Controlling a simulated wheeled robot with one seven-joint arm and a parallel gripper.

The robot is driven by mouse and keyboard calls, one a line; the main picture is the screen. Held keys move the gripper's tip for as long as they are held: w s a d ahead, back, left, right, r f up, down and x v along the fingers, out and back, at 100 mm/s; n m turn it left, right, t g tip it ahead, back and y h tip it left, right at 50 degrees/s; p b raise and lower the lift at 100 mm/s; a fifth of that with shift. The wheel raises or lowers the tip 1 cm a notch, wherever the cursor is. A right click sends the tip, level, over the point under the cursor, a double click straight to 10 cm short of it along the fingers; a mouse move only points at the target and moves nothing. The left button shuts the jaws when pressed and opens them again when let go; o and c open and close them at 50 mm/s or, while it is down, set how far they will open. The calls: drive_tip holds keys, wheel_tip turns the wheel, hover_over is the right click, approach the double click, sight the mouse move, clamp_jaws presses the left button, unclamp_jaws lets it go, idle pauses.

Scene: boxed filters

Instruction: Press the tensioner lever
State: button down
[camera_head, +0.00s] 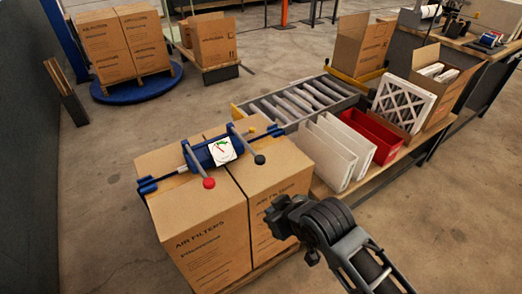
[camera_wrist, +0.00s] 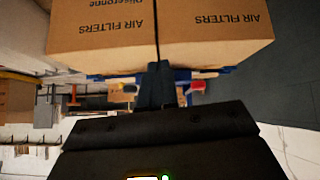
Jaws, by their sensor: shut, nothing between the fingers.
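A blue strapping tool (camera_head: 200,157) lies across the top of two adjoining air filter cartons (camera_head: 215,215). It carries a white gauge (camera_head: 222,150) and two grey levers, one with a red knob (camera_head: 208,183) and one with a black knob (camera_head: 259,159). Which is the tensioner lever I cannot tell. My gripper (camera_head: 277,214) is in front of the right carton, to the lower right of both knobs. In the wrist view my closed fingers (camera_wrist: 158,80) are empty, with the red knob (camera_wrist: 197,86) to their right and the dark knob (camera_wrist: 130,88) to their left. No contact is visible.
A roller conveyor (camera_head: 300,102) lies behind the cartons. White filters (camera_head: 335,150) and a red bin (camera_head: 372,135) stand on a bench to the right. Stacked cartons (camera_head: 125,45) sit on a blue turntable at the back left.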

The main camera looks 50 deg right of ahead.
drive_tip(key=w+d+r+m+g+y+p, duration=0.1)
drive_tip(key=w+d+r+g, duration=0.4)
drive_tip(key=w+d+r, duration=0.7)
wheel_tip(320, 180, up, 3)
drive_tip(key=shift+w+r, duration=0.1)
drive_tip(key=shift+w, duration=0.2)
hover_over(259, 157)
drive_tip(key=s, duration=0.1)
wheel_tip(259, 157, down, 12)
drive_tip(key=shift+s+a+r+p, duration=0.1)
drive_tip(key=shift+a+p, duration=0.05)
drive_tip(key=shift+p, duration=0.15)
drive_tip(key=shift+f, duration=0.9)
